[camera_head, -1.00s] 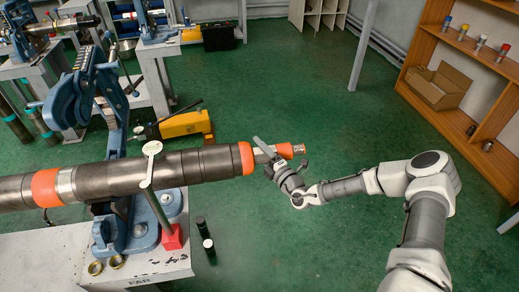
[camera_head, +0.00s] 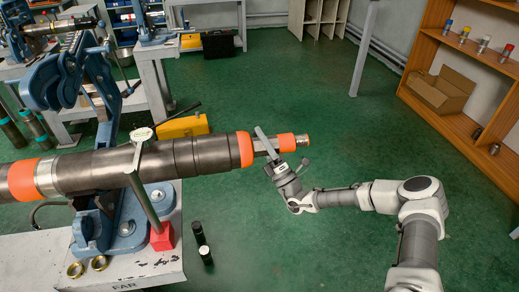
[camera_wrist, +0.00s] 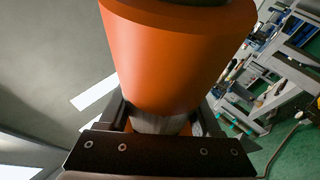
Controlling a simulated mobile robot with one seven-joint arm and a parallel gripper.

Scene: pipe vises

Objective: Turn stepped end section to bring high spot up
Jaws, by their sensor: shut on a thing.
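The dark pipe (camera_head: 205,155) lies level across the blue vise (camera_head: 125,205), with an orange band (camera_head: 245,149) near its right end. Beyond that band the slimmer stepped end section (camera_head: 286,142) sticks out, with another orange band and a metal tip. My gripper (camera_head: 268,146) is shut across the grey part of this section, between the two orange bands, from below right. In the wrist view an orange band (camera_wrist: 180,55) fills the upper middle, and my gripper (camera_wrist: 160,132) grips the grey part below it. I cannot tell where the high spot is.
A silver T-handle (camera_head: 146,185) stands in front of the pipe above a red block (camera_head: 162,236). A yellow case (camera_head: 183,127) lies behind the pipe. Green floor (camera_head: 300,100) is open around the pipe's end.

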